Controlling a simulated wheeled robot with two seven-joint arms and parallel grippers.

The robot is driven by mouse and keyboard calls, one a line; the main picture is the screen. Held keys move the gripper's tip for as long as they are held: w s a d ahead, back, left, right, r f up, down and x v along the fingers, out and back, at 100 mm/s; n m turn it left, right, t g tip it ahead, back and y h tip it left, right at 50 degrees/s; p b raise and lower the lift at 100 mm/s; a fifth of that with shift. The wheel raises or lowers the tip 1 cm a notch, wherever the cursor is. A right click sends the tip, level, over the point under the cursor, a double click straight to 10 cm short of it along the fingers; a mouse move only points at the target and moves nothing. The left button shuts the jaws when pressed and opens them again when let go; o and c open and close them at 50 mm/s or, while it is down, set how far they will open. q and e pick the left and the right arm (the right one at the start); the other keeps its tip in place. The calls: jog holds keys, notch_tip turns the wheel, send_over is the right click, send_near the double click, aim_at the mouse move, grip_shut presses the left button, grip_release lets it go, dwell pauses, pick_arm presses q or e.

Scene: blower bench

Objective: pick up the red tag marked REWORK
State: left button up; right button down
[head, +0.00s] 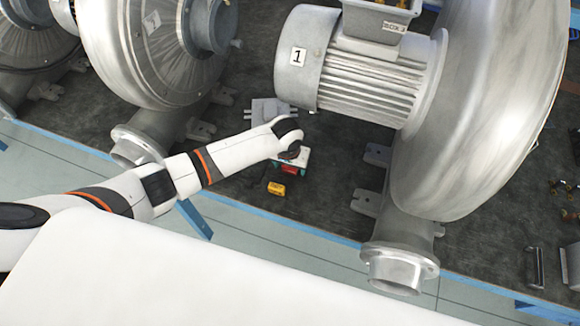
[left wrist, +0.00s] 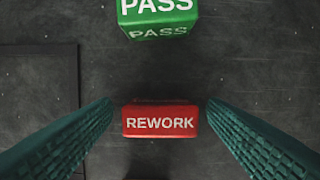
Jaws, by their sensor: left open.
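The red tag marked REWORK (left wrist: 160,121) lies on the dark bench in the left wrist view. Its white lettering is upright, and it sits between the two teal fingers of my left gripper (left wrist: 160,104). The fingers are spread wide, with a gap showing on both sides of the tag. In the head view my left gripper (head: 291,160) is over the bench, and part of the red tag (head: 289,169) shows just below it. How high the fingertips are above the bench is hard to tell. My right gripper is not in either view.
A green tag marked PASS (left wrist: 158,18) lies just beyond the red one. A yellow tag (head: 276,188) lies nearer the bench's blue front edge. A large blower with motor 1 (head: 370,75) stands to the right, and another blower (head: 150,50) to the left.

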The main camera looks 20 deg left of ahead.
pick_arm(q)
jog(key=shift+c, duration=0.6)
jog(key=c, duration=0.9)
jog(key=shift+c, duration=0.2)
jog(key=shift+r, duration=0.15)
